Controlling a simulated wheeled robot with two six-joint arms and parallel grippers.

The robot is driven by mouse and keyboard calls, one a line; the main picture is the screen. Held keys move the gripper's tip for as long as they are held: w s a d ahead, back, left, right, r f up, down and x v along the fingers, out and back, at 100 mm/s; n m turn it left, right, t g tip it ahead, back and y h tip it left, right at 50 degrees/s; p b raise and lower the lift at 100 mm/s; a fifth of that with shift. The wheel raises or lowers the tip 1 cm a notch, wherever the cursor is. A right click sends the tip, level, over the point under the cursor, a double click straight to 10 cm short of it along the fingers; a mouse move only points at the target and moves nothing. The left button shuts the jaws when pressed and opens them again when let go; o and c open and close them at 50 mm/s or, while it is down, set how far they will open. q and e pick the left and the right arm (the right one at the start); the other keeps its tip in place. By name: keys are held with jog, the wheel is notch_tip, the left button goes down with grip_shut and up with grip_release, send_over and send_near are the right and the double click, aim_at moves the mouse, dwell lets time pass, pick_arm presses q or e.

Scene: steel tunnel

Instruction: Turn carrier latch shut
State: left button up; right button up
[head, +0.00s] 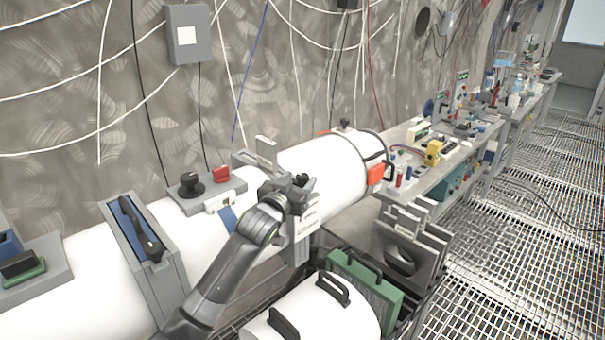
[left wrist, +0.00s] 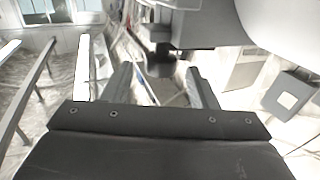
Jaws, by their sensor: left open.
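A long white tube (head: 325,165) runs along the wall in the head view. Near its far end, a small black knob (head: 345,123) stands on top beside a dark ring with an orange block (head: 375,174); this looks like the carrier latch, but I cannot tell how it is turned. My left gripper (head: 286,190) is open and empty over the tube, nearer than the knob. In the left wrist view, a dark knob-like part (left wrist: 161,62) appears upside down beyond the open fingers (left wrist: 155,85), apart from them. My right gripper is not in view.
Along the near tube are a black handle on a grey clamp (head: 140,225) and a black knob (head: 190,185) beside a red block (head: 221,174). A cluttered bench (head: 405,135) stands beyond; grating floor is right.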

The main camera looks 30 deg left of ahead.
pick_arm(q)
jog(key=shift+w+a, duration=0.1)
jog(key=shift+w, duration=1.35)
jog(key=c, duration=1)
